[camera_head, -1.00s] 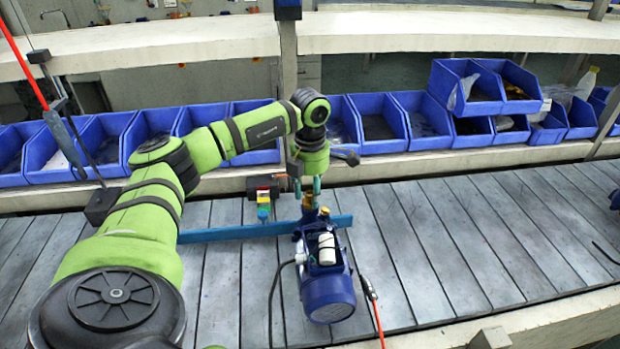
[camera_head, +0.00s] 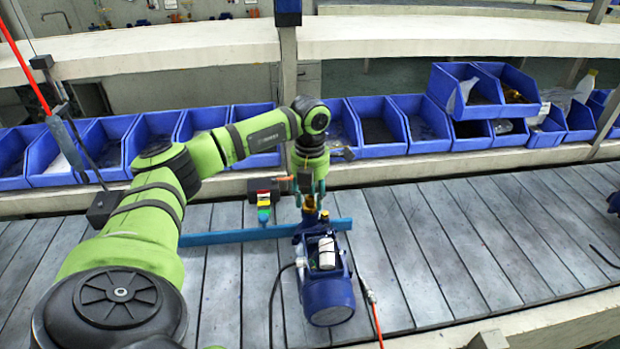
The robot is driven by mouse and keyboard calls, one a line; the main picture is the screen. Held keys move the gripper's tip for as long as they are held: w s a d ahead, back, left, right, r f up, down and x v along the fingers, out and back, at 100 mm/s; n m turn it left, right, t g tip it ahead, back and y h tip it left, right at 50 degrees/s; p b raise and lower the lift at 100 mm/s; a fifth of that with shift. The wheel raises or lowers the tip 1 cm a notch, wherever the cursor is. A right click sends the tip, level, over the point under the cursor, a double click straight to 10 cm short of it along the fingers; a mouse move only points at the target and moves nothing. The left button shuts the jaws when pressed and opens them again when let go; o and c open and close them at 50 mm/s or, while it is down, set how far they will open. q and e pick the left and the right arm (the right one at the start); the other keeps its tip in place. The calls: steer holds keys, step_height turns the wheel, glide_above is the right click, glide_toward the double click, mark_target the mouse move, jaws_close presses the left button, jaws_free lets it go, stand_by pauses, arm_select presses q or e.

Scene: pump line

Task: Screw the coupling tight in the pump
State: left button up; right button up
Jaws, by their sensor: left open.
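The blue pump (camera_head: 328,292) stands on the slatted line, with a white cylinder on its top side. The brass-coloured coupling (camera_head: 309,203) shows at the pump's far end, partly hidden by the fingers. My left gripper (camera_head: 310,196) points down right over the coupling, with its fingers at or around the brass part. The jaws are open; whether they touch the coupling I cannot tell. My right gripper is out of view.
Cables lie on both sides of the pump. Blue bins (camera_head: 375,125) line the back. The slats (camera_head: 455,240) to the right are clear.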

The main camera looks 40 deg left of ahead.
arm_select(q)
steer(key=shift+n, duration=1)
steer(key=shift+r, duration=0.1)
jaws_close()
steer(key=m, duration=0.3)
steer(key=shift+m, duration=0.3)
